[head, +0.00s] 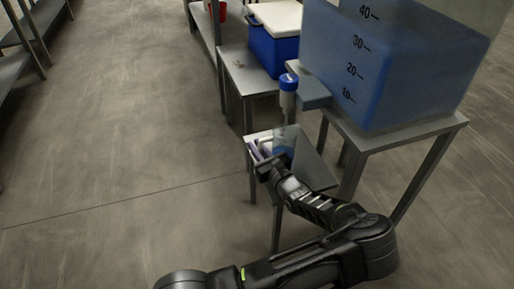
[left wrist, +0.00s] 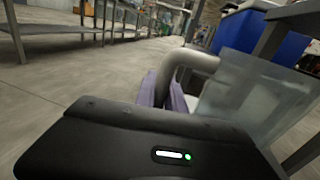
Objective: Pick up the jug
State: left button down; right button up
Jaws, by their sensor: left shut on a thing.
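The jug (head: 291,136) is a clear, see-through vessel with a bluish lower part, over the small metal table (head: 318,172) in the head view. My left gripper (head: 259,152) is at the jug's left side, shut on its handle. In the left wrist view the pale grey handle (left wrist: 188,60) curves past the purple finger pads of the gripper (left wrist: 165,92). The clear jug body (left wrist: 258,90) is just right of it and looks tilted in that view. The jug's base is partly hidden by my gripper, so I cannot tell whether it touches the tabletop. My right gripper is not in view.
A large tank of blue liquid (head: 385,70) with a number scale stands on a metal stand at the right. A grey spout block (head: 314,93) and a blue-capped tube (head: 288,82) are close above the jug. A blue cooler (head: 273,45) stands behind. Open floor lies left.

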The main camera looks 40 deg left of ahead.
pick_arm(q)
jog(key=shift+r+p, duration=0.65)
jog(key=shift+r, duration=0.7)
jog(key=shift+d+r, duration=0.1)
jog(key=shift+r, duration=0.05)
jog(key=p+v, duration=0.3)
jog(key=v, duration=1.1)
jog(key=shift+d, duration=0.35)
jog(key=shift+p+v, duration=0.35)
jog(key=shift+v, duration=1.15)
jog(key=shift+s, duration=0.1)
